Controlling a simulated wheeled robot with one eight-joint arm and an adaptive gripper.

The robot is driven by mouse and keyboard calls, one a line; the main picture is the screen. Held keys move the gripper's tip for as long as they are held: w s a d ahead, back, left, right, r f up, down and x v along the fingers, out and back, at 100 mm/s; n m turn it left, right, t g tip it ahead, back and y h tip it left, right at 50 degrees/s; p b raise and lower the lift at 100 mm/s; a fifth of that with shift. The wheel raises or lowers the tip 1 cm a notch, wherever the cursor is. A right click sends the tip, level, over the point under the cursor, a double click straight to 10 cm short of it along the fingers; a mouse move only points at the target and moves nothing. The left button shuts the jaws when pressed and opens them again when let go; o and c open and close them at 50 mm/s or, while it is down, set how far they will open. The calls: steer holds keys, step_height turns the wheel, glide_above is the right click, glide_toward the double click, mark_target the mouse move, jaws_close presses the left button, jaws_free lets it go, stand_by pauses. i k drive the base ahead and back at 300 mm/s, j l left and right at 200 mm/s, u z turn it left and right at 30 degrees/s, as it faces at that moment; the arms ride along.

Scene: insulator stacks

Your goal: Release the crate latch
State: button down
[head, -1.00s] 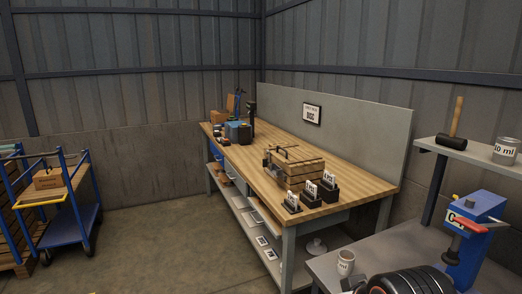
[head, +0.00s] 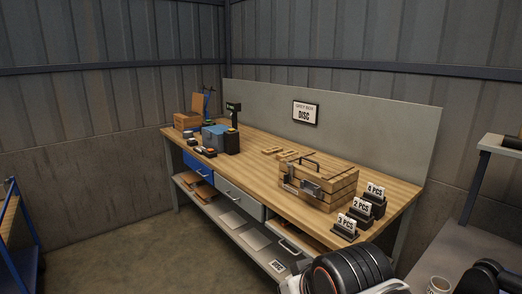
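A wooden crate (head: 330,188) sits on the workbench, right of its middle, with its lid down. A dark handle (head: 303,161) shows at its top. A metal latch (head: 309,187) is on its front face; it is too small to tell whether it is fastened. My gripper is not visible. A black ribbed part with white pieces at the bottom edge looks like my own arm, below and in front of the crate and apart from it.
The workbench (head: 257,146) has several number-card stands (head: 361,208) right of the crate. A blue box (head: 214,137) and a brown box (head: 187,121) stand at the far left end. Floor (head: 110,255) is free at left.

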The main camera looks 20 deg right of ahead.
mark_target(286, 177)
steer(key=i+l, duration=0.15)
steer(key=i, duration=0.4)
steer(key=i+l+z, duration=0.1)
steer(key=i, duration=0.5)
steer(key=i+l, duration=0.15)
